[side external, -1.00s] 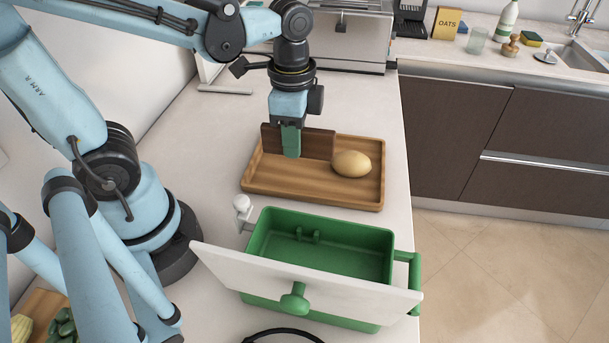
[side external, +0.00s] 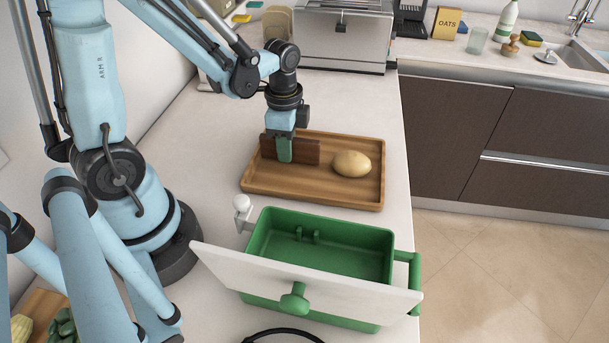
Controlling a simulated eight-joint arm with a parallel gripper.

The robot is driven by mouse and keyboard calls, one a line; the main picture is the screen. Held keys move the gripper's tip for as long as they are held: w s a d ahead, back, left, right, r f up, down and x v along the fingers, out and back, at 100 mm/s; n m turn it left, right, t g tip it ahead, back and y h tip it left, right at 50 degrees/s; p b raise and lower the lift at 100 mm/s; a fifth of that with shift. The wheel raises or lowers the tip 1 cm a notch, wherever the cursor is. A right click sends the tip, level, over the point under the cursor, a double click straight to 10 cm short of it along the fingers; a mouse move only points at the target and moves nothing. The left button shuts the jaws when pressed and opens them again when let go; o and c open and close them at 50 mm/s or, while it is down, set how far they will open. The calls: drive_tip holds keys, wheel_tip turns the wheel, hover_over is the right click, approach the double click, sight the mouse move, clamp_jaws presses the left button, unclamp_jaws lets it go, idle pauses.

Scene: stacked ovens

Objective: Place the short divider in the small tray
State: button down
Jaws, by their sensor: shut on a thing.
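The short divider (side external: 305,152) is a dark brown upright board at the back left of the small tray. The small tray (side external: 318,197) is a wooden tray with a low rim on the counter. My gripper (side external: 285,158) points down and is shut on the divider, with one green finger in front of its face. The divider is over or inside the tray's left half; I cannot tell whether its lower edge touches the tray floor. A tan potato-like object (side external: 352,164) lies in the tray's right half, to the right of the divider.
A green bin (side external: 330,262) with a white front panel (side external: 300,276) and green knob stands in front of the tray. A metal appliance (side external: 344,38) stands behind it. The counter (side external: 225,150) left of the tray is clear. The counter edge runs along the right.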

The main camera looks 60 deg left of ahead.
drive_tip(key=shift+f, duration=0.3)
drive_tip(key=c, duration=1)
unclamp_jaws()
wheel_tip(320, 180, up, 12)
drive_tip(key=shift+r, duration=0.1)
drive_tip(key=d+n+t, duration=0.1)
drive_tip(key=n+t, duration=0.1)
drive_tip(key=n, duration=0.1)
drive_tip(key=d+n+t, duration=0.2)
drive_tip(key=n, duration=0.1)
drive_tip(key=s+d+n+t, duration=0.1)
drive_tip(key=n+t, duration=0.2)
drive_tip(key=shift+d+r, duration=0.15)
drive_tip(key=shift+d, duration=0.25)
